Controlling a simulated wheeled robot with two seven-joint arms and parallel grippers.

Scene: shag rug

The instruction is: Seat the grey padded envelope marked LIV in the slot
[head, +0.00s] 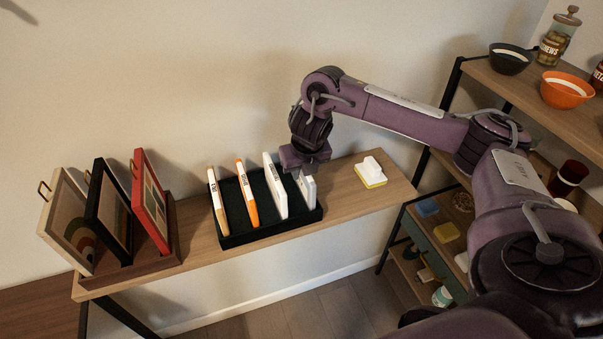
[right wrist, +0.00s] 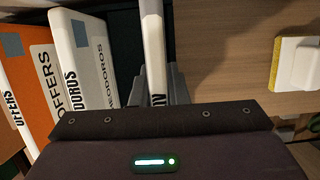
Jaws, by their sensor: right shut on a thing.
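The grey padded envelope (head: 308,190) stands nearly upright at the right end of the black slotted rack (head: 268,233). My right gripper (head: 306,168) is above the rack and shut on the envelope's top edge. In the right wrist view the envelope (right wrist: 153,50) runs between the two fingers (right wrist: 157,88), with the end of its black marking partly showing. Its lower edge is hidden, so I cannot tell whether it touches the slot's floor. My left gripper is out of view.
Left of it in the rack stand a white item marked THEODOROS (head: 275,186), an orange one marked OFFERS (head: 247,193) and another white-and-orange one (head: 217,201). A white and yellow block (head: 371,173) lies right. Framed pictures (head: 110,210) stand left; shelves (head: 480,75) are at right.

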